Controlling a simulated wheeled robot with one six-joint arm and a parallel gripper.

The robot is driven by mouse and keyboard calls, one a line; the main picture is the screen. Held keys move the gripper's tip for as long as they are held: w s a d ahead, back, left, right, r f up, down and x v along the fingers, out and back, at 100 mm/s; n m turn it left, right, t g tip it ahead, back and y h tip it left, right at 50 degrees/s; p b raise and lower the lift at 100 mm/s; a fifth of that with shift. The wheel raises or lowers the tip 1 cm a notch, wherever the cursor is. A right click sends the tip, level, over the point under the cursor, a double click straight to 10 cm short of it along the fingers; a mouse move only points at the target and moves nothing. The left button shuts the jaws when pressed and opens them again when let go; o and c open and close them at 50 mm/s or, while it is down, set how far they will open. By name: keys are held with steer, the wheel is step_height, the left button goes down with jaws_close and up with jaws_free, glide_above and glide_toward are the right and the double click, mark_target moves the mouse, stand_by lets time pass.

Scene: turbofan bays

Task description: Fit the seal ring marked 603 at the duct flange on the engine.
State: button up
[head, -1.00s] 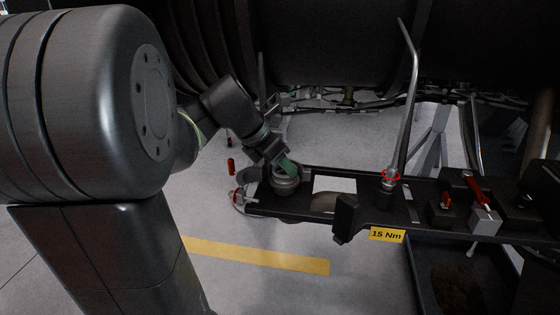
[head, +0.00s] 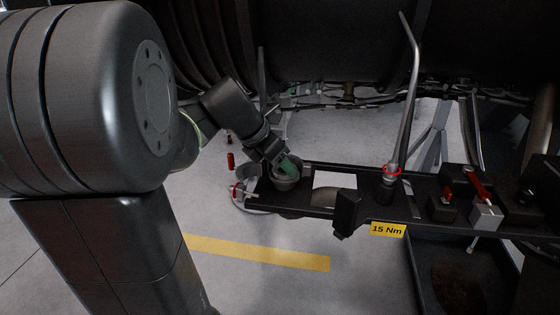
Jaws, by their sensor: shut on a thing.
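My gripper (head: 286,166) reaches down at the left end of a dark tray (head: 325,211). Its greenish fingers are shut on a small grey round part (head: 285,184), at or just above the tray top. The part's lower edge blends into the tray, so I cannot tell whether it still touches it. No 603 mark is readable, so I cannot confirm that it is the seal ring. The engine (head: 335,45) is the large dark body along the top of the view. I cannot pick out the duct flange.
A thin grey rod (head: 411,95) rises from the tray, with a red ring (head: 392,170) around its base. Red-handled tools (head: 480,190) sit on the right. A "15 Nm" label (head: 387,230) hangs on the front edge. A small red cylinder (head: 231,161) stands left of the tray.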

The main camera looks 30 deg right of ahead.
steer(key=o, duration=1.2)
steer(key=shift+s, duration=0.25)
steer(key=shift+c, duration=0.2)
steer(key=shift+w, duration=0.1)
steer(key=shift+w+a+r, duration=0.1)
steer(key=shift+w+r, duration=0.05)
steer(key=shift+r, duration=0.4)
steer(key=v, duration=1.2)
steer(key=shift+s+a+r, duration=0.25)
steer(key=shift+s+a, duration=0.1)
steer(key=shift+a, duration=0.05)
